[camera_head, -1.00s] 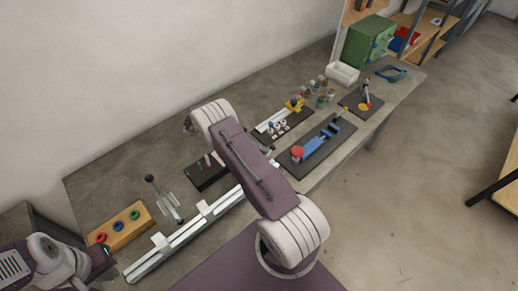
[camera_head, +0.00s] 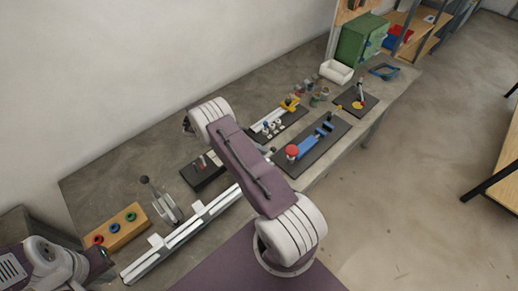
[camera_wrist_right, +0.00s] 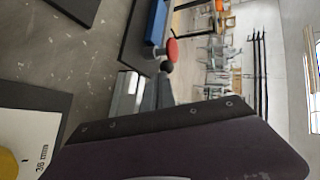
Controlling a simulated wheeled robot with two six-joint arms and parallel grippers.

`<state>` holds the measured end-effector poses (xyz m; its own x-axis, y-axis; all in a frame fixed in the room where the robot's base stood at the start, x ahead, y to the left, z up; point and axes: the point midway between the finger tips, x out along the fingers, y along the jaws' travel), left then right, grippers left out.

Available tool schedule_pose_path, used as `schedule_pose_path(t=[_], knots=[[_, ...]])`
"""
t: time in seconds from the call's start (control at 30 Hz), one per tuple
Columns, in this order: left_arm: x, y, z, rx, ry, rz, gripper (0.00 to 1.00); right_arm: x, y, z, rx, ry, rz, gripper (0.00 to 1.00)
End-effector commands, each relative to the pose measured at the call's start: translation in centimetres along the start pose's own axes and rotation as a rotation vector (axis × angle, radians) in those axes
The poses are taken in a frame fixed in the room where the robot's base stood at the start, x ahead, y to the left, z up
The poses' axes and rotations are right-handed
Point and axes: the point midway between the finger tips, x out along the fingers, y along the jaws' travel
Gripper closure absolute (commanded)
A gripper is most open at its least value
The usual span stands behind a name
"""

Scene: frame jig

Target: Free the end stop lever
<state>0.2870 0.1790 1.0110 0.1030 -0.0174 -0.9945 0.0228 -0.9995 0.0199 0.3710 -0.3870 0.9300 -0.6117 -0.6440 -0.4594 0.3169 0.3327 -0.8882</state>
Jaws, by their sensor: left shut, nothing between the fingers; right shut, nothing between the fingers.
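A long aluminium rail (camera_head: 170,245) with white blocks runs along the table's front edge; my right arm covers its right end in the head view. The right wrist view shows a black ball knob (camera_wrist_right: 167,67) near a silver rail end (camera_wrist_right: 127,95); it looks like the end stop lever's knob. My right gripper (camera_wrist_right: 156,92) is shut and empty, its grey fingers close to the knob; I cannot tell whether they touch. My left gripper (camera_head: 103,260) is shut and empty at the lower left, partly cut off, near the rail's left end.
A wooden block with coloured rings (camera_head: 117,228) and a black-knobbed lever clamp (camera_head: 163,202) stand behind the rail's left part. A blue fixture with a red knob (camera_head: 308,146) lies right of my arm. A white bin (camera_head: 336,72) and green box (camera_head: 361,40) stand at the far end.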

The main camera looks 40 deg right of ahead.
Motion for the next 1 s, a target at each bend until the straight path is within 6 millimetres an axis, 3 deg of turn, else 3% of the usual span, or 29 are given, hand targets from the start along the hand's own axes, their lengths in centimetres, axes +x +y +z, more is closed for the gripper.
schedule_pose_path(t=[0.37, 0.8, 1.0], knots=[[0.1, 0.0, 0.0, 0.000, 0.000, 0.000, 1.00, -0.2, 0.1, 0.0, 0.000, 0.000, -0.001, 1.00], [2.8, -0.1, 0.3, 0.000, 0.000, 0.000, 1.00, -7.7, 0.4, 0.1, 0.001, -0.003, 0.001, 1.00], [3.0, -0.1, 0.3, 0.000, 0.000, 0.000, 1.00, -9.1, 0.1, 0.0, 0.000, 0.000, 0.000, 1.00]])
